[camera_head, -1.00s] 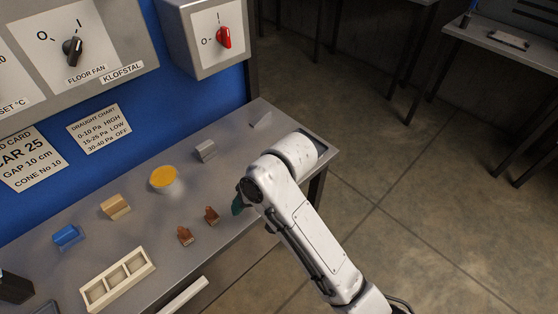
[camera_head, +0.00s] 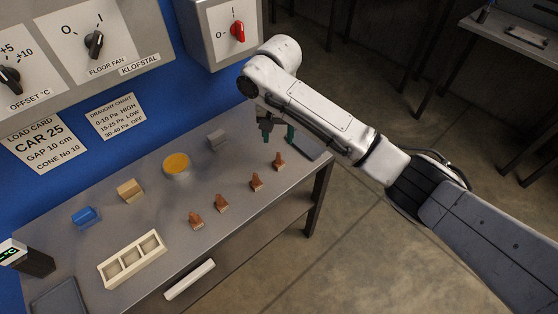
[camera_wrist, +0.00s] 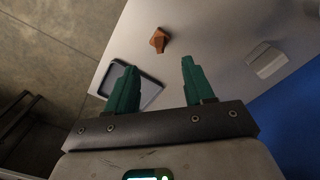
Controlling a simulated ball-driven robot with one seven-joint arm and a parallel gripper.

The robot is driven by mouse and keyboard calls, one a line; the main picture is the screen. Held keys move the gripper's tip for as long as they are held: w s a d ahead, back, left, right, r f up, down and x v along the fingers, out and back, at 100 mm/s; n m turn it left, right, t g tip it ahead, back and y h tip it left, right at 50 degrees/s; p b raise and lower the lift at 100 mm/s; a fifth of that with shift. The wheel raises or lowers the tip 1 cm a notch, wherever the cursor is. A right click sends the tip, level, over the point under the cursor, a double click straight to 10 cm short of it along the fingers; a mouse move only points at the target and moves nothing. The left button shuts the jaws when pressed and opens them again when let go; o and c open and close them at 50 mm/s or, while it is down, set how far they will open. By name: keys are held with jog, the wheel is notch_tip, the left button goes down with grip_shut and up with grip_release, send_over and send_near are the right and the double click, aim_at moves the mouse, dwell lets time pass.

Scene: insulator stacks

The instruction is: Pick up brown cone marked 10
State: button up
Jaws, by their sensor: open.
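My gripper (camera_head: 278,134) has green fingers and hangs above the table's right end, just beyond the right-end cone. In the wrist view my gripper (camera_wrist: 160,65) is open and empty, and one brown cone (camera_wrist: 158,40) stands apart, ahead of the gap between the fingertips.
A dark shallow tray (camera_wrist: 152,91) lies by the table corner, near a finger. A grey block (camera_head: 217,139), a yellow-topped round dish (camera_head: 176,165), a tan block (camera_head: 130,190), a blue block (camera_head: 86,217) and a cream three-compartment rack (camera_head: 132,259) stand on the table. Wall panels rise behind.

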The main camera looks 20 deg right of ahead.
aim_at(278, 153)
notch_tip(278, 153, down, 8)
jog(key=shift+f+p, duration=0.1)
jog(key=shift+p, duration=0.2)
jog(key=shift+c, duration=0.3)
grip_shut()
